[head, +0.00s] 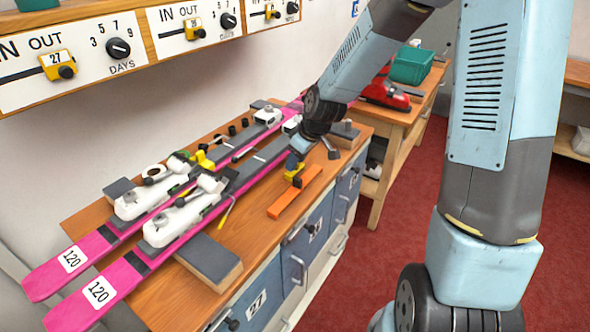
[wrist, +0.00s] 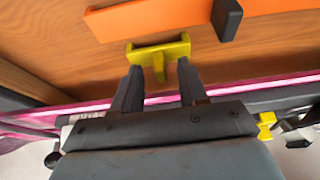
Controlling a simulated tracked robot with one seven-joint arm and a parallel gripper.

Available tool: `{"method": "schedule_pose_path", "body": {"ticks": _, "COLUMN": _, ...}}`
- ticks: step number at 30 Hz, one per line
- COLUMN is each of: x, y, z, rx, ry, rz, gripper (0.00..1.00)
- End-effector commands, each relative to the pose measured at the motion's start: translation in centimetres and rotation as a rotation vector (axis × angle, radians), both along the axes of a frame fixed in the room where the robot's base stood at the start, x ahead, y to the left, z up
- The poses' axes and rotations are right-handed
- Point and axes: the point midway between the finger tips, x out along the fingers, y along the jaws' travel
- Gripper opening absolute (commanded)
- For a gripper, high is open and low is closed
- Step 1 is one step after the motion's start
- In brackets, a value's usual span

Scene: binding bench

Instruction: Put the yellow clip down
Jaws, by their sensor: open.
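A yellow clip (head: 292,177) is at the bench's front part, beside an orange bar (head: 295,193). In the wrist view the yellow clip (wrist: 158,52) is just beyond and between my fingertips, over the bare wood. It appears to rest on the bench; I cannot tell whether the fingers touch it. My gripper (wrist: 157,82) is open, its two dark fingers spread apart. In the head view my gripper (head: 295,163) points down at the clip, and its fingers are partly hidden.
Two pink skis (head: 115,270) with white bindings lie along the wooden bench (head: 160,300) at left. Another yellow piece (head: 205,160) sits by the skis. A grey block (head: 210,260) lies at the front edge. A second bench (head: 405,118) stands behind.

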Motion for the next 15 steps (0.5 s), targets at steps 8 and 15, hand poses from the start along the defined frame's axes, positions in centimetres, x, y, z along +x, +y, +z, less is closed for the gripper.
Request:
{"method": "schedule_pose_path", "body": {"ticks": 8, "x": 0.03, "y": 0.00, "z": -0.04, "rx": 0.000, "ry": 0.000, "rz": 0.000, "gripper": 0.39}}
{"method": "schedule_pose_path", "body": {"ticks": 15, "x": 0.01, "y": 0.00, "z": -0.03, "rx": 0.000, "ry": 0.000, "rz": 0.001, "gripper": 0.16}}
